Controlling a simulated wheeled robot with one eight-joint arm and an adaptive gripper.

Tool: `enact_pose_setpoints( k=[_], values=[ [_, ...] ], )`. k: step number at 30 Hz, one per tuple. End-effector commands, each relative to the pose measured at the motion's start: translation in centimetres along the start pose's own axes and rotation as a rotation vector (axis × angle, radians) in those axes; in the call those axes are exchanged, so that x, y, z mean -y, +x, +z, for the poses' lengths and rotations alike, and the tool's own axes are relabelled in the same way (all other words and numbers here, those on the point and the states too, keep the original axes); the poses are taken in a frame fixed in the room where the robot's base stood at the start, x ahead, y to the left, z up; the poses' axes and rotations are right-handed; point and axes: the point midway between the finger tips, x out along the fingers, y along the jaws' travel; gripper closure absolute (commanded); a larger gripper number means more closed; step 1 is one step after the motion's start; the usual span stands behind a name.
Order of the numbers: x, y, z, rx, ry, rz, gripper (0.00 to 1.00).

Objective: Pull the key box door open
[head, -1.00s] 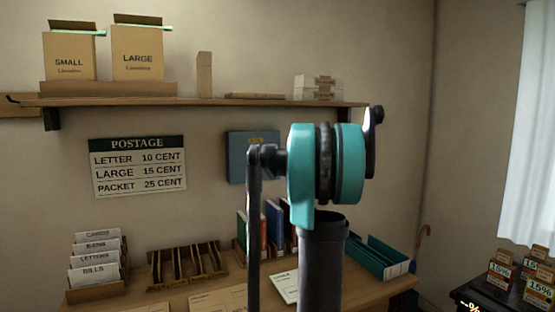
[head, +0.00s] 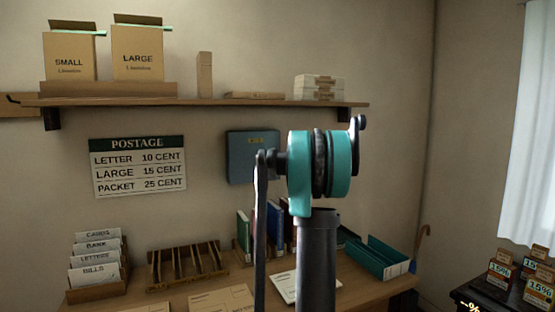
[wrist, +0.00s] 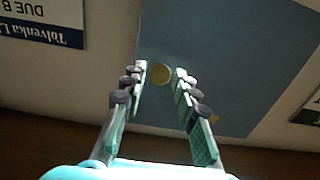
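The key box (head: 240,160) is a blue-grey box on the wall under the shelf, partly covered by my arm in the head view. Its door looks shut. In the wrist view the blue-grey door (wrist: 235,60) fills the upper middle, with a round brass knob (wrist: 161,75) on it. My gripper (wrist: 160,70) is open, its two fingertips on either side of the knob with a gap at each side. I cannot tell how deep the knob sits between the tips. My gripper is hidden in the head view.
A wooden shelf (head: 220,102) with cartons runs above the key box. A postage sign (head: 138,166) hangs to its left. Below, a desk (head: 345,292) holds binders, letter racks and a teal tray (head: 378,258). A printed paper (wrist: 45,20) shows beside the door in the wrist view.

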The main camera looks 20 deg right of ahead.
Motion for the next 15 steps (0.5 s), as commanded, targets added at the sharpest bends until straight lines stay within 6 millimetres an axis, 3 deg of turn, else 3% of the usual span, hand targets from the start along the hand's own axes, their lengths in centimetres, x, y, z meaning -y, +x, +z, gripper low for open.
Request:
enact_pose_setpoints(
  k=[1,6,15],
  values=[
    [0.0,-0.01,0.0,0.0,0.0,0.0,0.8],
    [0.0,-0.02,0.0,0.0,0.0,0.0,1.0],
    [0.01,-0.04,0.0,0.0,0.0,0.0,1.0]
  ],
)
